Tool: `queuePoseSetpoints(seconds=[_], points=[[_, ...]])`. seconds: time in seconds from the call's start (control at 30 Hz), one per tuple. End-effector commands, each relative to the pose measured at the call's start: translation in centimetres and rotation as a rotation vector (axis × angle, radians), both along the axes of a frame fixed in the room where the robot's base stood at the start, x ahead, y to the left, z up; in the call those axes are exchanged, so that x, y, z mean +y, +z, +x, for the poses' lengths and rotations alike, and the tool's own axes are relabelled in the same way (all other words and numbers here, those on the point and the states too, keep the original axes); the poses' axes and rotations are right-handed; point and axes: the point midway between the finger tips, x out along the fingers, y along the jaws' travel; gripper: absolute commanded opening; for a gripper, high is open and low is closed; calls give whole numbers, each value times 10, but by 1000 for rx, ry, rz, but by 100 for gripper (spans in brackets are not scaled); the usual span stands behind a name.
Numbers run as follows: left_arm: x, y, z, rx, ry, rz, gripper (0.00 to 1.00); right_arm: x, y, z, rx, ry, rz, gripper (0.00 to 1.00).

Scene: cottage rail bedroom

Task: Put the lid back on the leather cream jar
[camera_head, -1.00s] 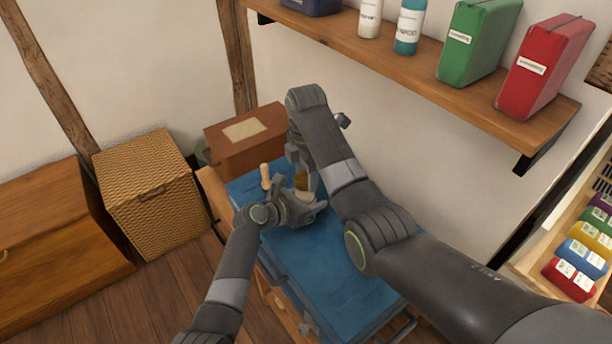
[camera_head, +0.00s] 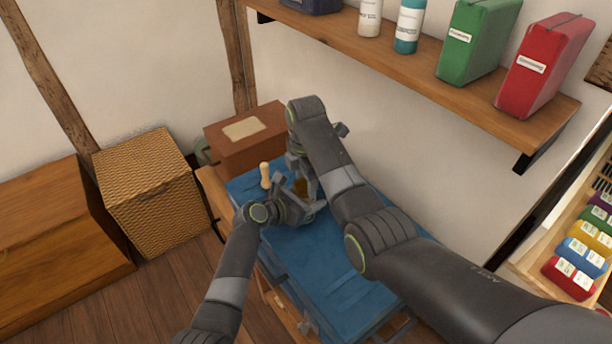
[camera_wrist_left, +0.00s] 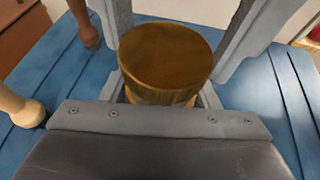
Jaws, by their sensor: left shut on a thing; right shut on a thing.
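A golden-brown round lid (camera_wrist_left: 165,62) shows in the left wrist view, top face up, and as a small amber patch in the head view (camera_head: 300,187). My right gripper (camera_head: 306,184) reaches down from above and is shut on the lid; its grey fingers flank it in the left wrist view. My left gripper (camera_head: 308,212) is low over the blue surface, shut on the jar. The jar is almost wholly hidden under the lid; only a narrow orange-tan band (camera_wrist_left: 165,99) shows below it. Whether lid and jar touch I cannot tell.
The blue top (camera_head: 335,285) is clear towards the front. A pale wooden-handled tool (camera_head: 265,175) stands close left of the grippers. A brown box (camera_head: 245,145) is behind, and a wall shelf (camera_head: 430,65) hangs above. A wicker box (camera_head: 150,195) stands left.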

Motion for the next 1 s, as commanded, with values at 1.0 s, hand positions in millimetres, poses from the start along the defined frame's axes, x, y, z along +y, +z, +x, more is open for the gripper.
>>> queuePoseSetpoints(seconds=[1.0], points=[[0, 0, 0, 0, 0, 0, 14, 1, -11, -1, 4, 1, 1, 28]])
